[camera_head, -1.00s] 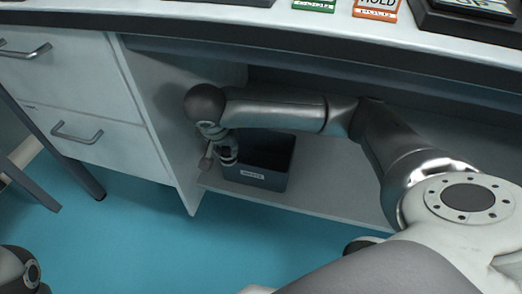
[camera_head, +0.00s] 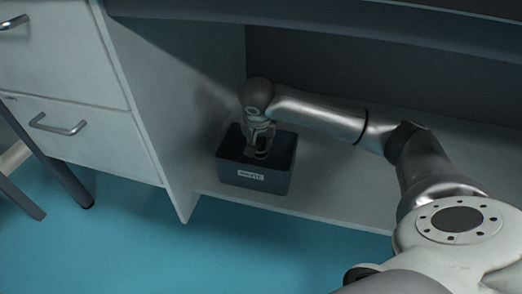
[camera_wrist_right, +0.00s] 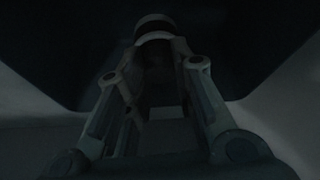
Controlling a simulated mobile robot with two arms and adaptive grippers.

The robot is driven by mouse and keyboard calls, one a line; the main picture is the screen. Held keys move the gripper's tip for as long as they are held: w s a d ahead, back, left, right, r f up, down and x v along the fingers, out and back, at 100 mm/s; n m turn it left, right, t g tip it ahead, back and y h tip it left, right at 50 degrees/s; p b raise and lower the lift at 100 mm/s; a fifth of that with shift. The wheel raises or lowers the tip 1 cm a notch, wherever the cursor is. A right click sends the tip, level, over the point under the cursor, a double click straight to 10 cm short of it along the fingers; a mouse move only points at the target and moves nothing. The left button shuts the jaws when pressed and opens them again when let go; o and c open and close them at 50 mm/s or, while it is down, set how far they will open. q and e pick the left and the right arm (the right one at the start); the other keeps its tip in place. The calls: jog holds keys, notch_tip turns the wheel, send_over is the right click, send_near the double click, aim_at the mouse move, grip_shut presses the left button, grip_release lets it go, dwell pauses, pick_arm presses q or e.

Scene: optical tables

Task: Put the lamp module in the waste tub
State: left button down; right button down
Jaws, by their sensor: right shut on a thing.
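The waste tub (camera_head: 228,174) is a dark box with a small white label on its front, standing on the low shelf under the table. My right gripper (camera_head: 260,154) points down into the tub's open top. In the right wrist view my right gripper (camera_wrist_right: 160,75) is shut on a dim cylindrical thing with a pale band, the lamp module (camera_wrist_right: 154,27). The dark tub interior surrounds it in that view. The picture is too dark to show the module's details. My left gripper is not in view.
The shelf (camera_head: 325,200) is bare to the right of the tub. A white side panel (camera_head: 170,95) stands left of the tub, beside drawers with metal handles (camera_head: 57,124). The dark table edge (camera_head: 330,28) overhangs the shelf. Blue floor lies in front.

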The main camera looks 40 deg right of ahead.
aim_at(261, 145)
notch_tip(261, 145, down, 4)
jog(key=b, duration=0.3)
jog(key=shift+d+r, duration=0.1)
jog(key=shift+r, duration=0.2)
jog(key=c, duration=1.2)
grip_release()
jog(key=shift+c, duration=0.2)
